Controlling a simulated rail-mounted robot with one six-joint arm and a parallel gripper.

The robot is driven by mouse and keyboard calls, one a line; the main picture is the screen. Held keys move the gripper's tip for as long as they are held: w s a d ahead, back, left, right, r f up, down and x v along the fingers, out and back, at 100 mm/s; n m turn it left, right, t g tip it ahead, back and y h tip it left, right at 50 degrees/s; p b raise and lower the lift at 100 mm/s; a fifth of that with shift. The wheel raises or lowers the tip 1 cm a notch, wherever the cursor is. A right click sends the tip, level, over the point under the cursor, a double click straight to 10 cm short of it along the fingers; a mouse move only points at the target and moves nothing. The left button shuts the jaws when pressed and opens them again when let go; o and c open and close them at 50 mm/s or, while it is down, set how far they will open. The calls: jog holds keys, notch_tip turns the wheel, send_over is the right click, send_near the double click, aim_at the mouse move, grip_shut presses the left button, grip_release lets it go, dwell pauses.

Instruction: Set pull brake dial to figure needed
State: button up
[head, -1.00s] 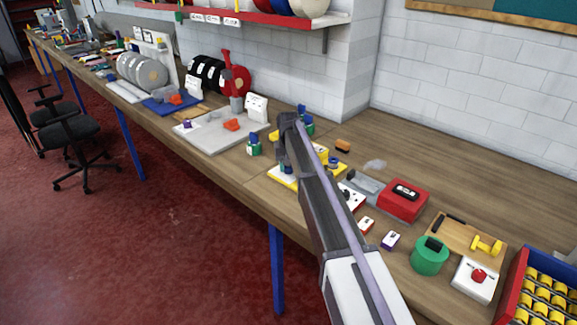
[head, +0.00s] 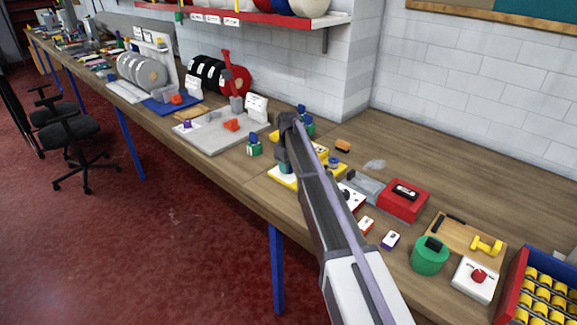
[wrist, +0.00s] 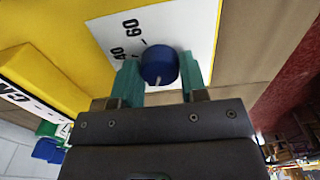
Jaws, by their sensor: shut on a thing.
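The pull brake dial (wrist: 157,66) is a round blue knob with a pale pointer line on its face. It sits on a white scale card (wrist: 185,30) where 40 and 60 can be read; the rest of the scale is hidden or out of view. The card lies on a yellow base (wrist: 45,25), whose edge also shows in the head view (head: 281,181). My gripper (wrist: 157,82) is shut on the dial, with one teal finger on each side. The pointer line runs toward my gripper's palm, and I cannot tell which figure it marks. In the head view my arm hides the dial.
A yellow block with a lettered label (wrist: 40,85) stands close beside the card. In the head view, a blue-and-green item (head: 254,147) stands left of my gripper, and a red box (head: 404,199) lies to the right. Bare wooden bench (head: 232,178) shows in front.

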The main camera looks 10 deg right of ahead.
dwell(0.5)
jog(key=o, duration=0.9)
notch_tip(320, 180, up, 11)
jog(key=p, duration=1.1)
jog(key=shift+f, duration=0.1)
jog(key=s+m, duration=0.2)
jog(key=s, duration=1.1)
jog(key=s+m, duration=0.2)
jog(key=s, duration=1.1)
jog(key=s+m, duration=0.3)
jog(key=s, duration=1)
jog(key=shift+s, duration=0.1)
